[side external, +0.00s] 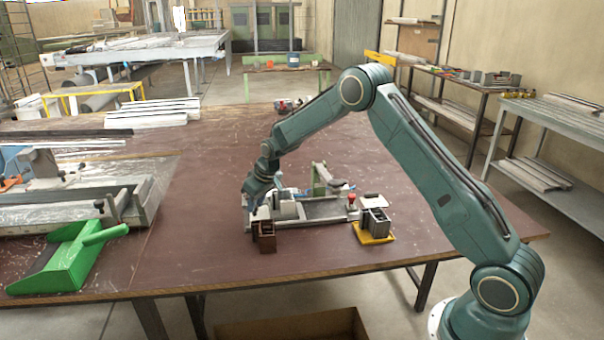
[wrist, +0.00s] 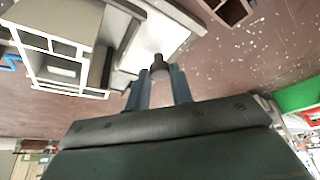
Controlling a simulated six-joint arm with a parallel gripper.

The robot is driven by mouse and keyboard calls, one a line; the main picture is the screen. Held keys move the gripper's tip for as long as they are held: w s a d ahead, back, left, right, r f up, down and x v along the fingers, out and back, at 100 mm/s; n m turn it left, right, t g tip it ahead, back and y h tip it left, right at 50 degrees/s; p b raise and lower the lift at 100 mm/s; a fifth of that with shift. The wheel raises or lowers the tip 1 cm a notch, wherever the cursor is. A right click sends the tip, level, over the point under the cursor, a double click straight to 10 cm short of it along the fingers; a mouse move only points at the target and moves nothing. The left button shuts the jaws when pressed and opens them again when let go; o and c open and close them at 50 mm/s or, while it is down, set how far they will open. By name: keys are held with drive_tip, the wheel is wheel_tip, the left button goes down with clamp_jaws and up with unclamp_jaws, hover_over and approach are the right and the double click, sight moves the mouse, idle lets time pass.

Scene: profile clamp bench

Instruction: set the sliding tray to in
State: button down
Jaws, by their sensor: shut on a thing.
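The profile clamp fixture (side external: 318,212) stands on the brown bench, with a red knob near its right end. In the side view my gripper (side external: 256,208) is low at the fixture's left end. In the wrist view my gripper (wrist: 160,88) has its two fingers shut on a small dark knob (wrist: 159,64). The knob is at the edge of a pale flat plate (wrist: 152,45), which looks like the sliding tray. A white hollow profile (wrist: 50,42) lies beside the plate. How far the tray is in cannot be told; the arm hides that end in the side view.
A brown open-topped box (side external: 265,240) stands close in front of my gripper. A yellow-based holder (side external: 376,238) with grey profile pieces is at the fixture's right. A green dustpan (side external: 62,262) lies at the left. The bench between it and the fixture is clear.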

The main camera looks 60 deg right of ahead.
drive_tip(key=s+d, duration=0.6)
drive_tip(key=c, duration=1.2)
unclamp_jaws()
drive_tip(key=shift+r, duration=0.15)
drive_tip(key=v, duration=1.3)
drive_tip(key=shift+s+r, duration=0.2)
